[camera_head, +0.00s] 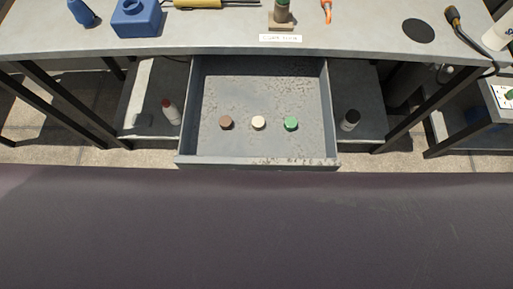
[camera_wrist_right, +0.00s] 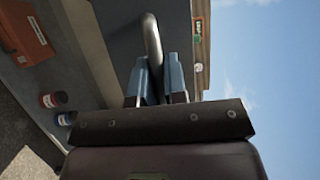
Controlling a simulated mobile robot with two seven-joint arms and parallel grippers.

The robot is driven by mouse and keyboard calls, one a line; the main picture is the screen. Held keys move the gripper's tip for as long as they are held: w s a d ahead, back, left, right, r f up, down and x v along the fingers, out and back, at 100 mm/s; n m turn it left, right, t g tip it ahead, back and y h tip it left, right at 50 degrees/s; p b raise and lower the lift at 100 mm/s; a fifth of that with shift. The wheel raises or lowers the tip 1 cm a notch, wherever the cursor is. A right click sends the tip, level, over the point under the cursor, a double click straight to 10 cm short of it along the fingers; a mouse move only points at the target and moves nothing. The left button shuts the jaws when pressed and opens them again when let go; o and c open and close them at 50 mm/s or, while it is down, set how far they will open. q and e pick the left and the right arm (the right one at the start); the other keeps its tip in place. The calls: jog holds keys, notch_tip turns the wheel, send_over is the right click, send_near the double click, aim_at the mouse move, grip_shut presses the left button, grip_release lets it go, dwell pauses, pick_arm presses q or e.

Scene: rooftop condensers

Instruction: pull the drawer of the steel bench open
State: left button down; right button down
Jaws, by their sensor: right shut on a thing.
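The steel bench (camera_head: 225,47) spans the head view. Its drawer (camera_head: 258,161) is pulled well out, with its inside open to view. In the drawer lie a brown cap (camera_head: 226,122), a cream cap (camera_head: 258,123) and a green cap (camera_head: 291,123) in a row. In the right wrist view, my right gripper (camera_wrist_right: 160,80) has its blue fingers shut on the curved metal handle (camera_wrist_right: 152,38) at the drawer's front (camera_wrist_right: 122,38). The handle and both grippers do not show in the head view.
Bottles (camera_head: 171,111) (camera_head: 350,120) stand on the shelf beside the drawer. An orange box (camera_wrist_right: 25,32) shows in the wrist view.

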dwell(0.3)
jog(key=c, duration=1.2)
grip_release()
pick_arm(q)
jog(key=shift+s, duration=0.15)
pick_arm(e)
jog(key=shift+s, duration=0.15)
